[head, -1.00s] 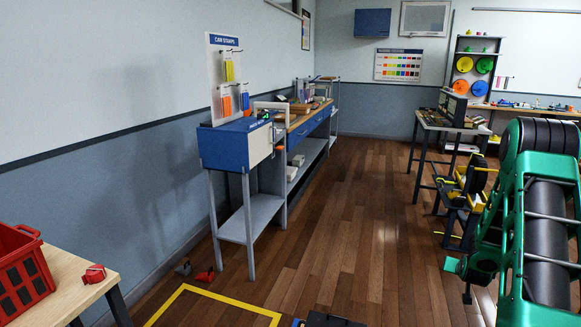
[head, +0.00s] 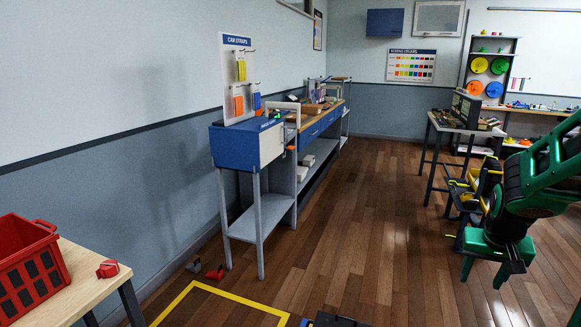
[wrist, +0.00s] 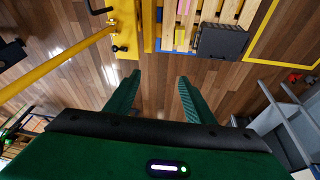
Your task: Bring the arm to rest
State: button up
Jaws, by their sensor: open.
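My gripper (head: 492,271) hangs at the right of the head view, at the end of my green and black arm. Its two green fingers point down over the wooden floor. In the wrist view my gripper (wrist: 154,88) shows its fingers apart, with bare floor between them and nothing held.
A red crate (head: 32,270) sits on a wooden table at lower left. The wrist view shows a yellow post (wrist: 62,62) and a pallet (wrist: 182,38). The middle floor is clear.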

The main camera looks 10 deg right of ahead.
jog(key=s+a+r+g+y, duration=0.1)
jog(key=s+a+r, duration=0.1)
jog(key=s+a, duration=0.4)
jog(key=s+a+r+g+y, duration=0.1)
jog(key=s+a, duration=0.5)
jog(key=s, duration=0.6)
jog(key=shift+r+g+y, duration=0.4)
jog(key=shift+r, duration=0.45)
jog(key=shift+w+f, duration=0.25)
jog(key=shift+w, duration=0.35)
